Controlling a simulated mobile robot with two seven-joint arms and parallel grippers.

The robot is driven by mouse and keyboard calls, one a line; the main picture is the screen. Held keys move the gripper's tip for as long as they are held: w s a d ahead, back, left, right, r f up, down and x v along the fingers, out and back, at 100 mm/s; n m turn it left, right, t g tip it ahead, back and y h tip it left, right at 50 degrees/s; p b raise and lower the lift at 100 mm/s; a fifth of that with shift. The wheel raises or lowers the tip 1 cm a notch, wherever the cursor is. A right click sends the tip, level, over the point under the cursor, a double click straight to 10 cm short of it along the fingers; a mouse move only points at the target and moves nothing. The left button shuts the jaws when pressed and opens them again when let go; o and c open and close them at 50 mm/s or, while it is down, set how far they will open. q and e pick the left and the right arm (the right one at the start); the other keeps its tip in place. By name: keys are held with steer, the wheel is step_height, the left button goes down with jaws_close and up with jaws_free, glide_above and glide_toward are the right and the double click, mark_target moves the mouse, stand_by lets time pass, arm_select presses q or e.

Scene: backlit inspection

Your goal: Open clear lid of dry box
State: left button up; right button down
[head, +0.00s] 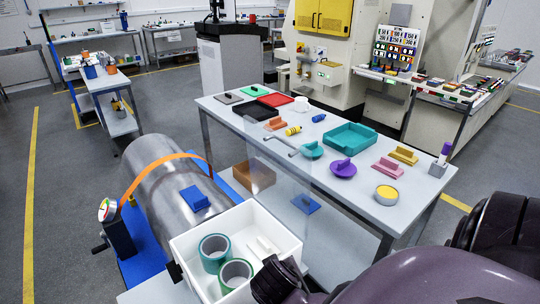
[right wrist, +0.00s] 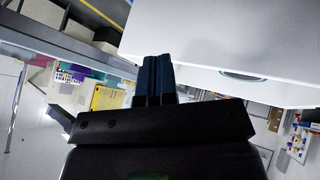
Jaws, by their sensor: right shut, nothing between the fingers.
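The dry box is a white open-topped box (head: 184,246) at the bottom of the head view. Two green tape rolls (head: 214,250) and a small white item (head: 263,247) lie in it. A clear panel, seemingly its lid (head: 268,180), stands raised at the box's far side, with a grey bar handle near its top edge. My right gripper shows in the right wrist view (right wrist: 158,78), its dark fingers together and empty, beside a large white surface. In the head view my dark wrist is at the box's near right corner; its fingertips are hidden. My left gripper is out of view.
A white table (head: 330,210) beyond holds a teal tray (head: 350,138), coloured handled pieces and a yellow-topped tin (head: 386,195). Open floor lies at far left.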

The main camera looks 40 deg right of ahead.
steer(key=w+d+r+m+g+h, duration=0.2)
steer(key=w+r+m+h, duration=0.2)
steer(key=w+r, duration=0.1)
steer(key=m+g+h, duration=0.4)
steer(key=m+h, duration=0.4)
steer(key=m, duration=0.3)
glide_toward(274, 151)
steer(key=d+p, duration=0.1)
steer(key=d, duration=0.1)
steer(key=d+p, duration=0.1)
steer(key=d, duration=0.1)
steer(key=d+p, duration=0.1)
steer(key=d, duration=0.1)
steer(key=shift+s+r+p, duration=0.2)
steer(key=shift+s+p, duration=0.1)
steer(key=shift+p, duration=0.1)
steer(key=shift+s+d, duration=0.1)
steer(key=shift+d, duration=0.65)
